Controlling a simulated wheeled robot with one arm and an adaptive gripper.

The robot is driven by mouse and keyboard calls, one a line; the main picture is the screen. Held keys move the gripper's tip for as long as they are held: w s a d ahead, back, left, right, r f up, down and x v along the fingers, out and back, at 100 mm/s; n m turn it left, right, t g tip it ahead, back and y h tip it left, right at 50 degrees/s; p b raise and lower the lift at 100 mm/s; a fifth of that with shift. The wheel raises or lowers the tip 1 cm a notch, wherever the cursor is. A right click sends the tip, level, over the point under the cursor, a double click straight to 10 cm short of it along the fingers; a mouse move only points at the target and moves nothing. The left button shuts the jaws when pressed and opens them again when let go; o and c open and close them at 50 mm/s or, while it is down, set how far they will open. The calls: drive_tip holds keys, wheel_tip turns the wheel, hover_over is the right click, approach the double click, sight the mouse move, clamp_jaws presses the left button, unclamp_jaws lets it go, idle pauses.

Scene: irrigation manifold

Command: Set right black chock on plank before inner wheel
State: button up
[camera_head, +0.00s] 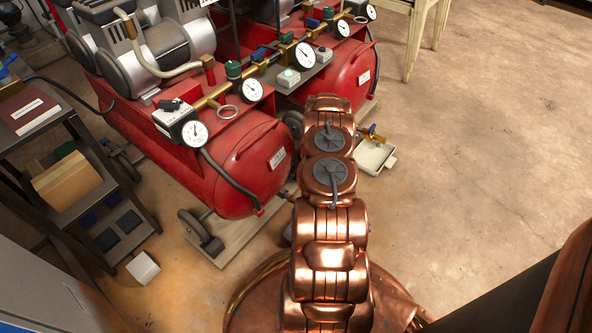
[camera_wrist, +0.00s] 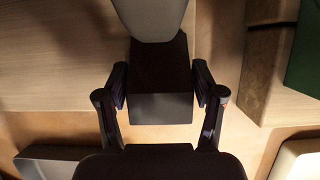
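In the head view my copper arm hides the gripper and this chock. There the plank (camera_head: 238,238) runs under the near red tank, with an outer wheel (camera_head: 188,222) and a dark block (camera_head: 212,245) beside it.
The red compressors (camera_head: 240,165) with gauges and hoses stand left of my arm. A white tray (camera_head: 373,158) lies right of it. A dark shelf (camera_head: 75,190) and a white block (camera_head: 143,268) are at the left.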

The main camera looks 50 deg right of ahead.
drive_tip(key=shift+o, duration=1.2)
drive_tip(key=shift+r, duration=0.1)
drive_tip(key=p+v, duration=0.4)
drive_tip(key=v, duration=0.8)
drive_tip(key=shift+r, duration=0.1)
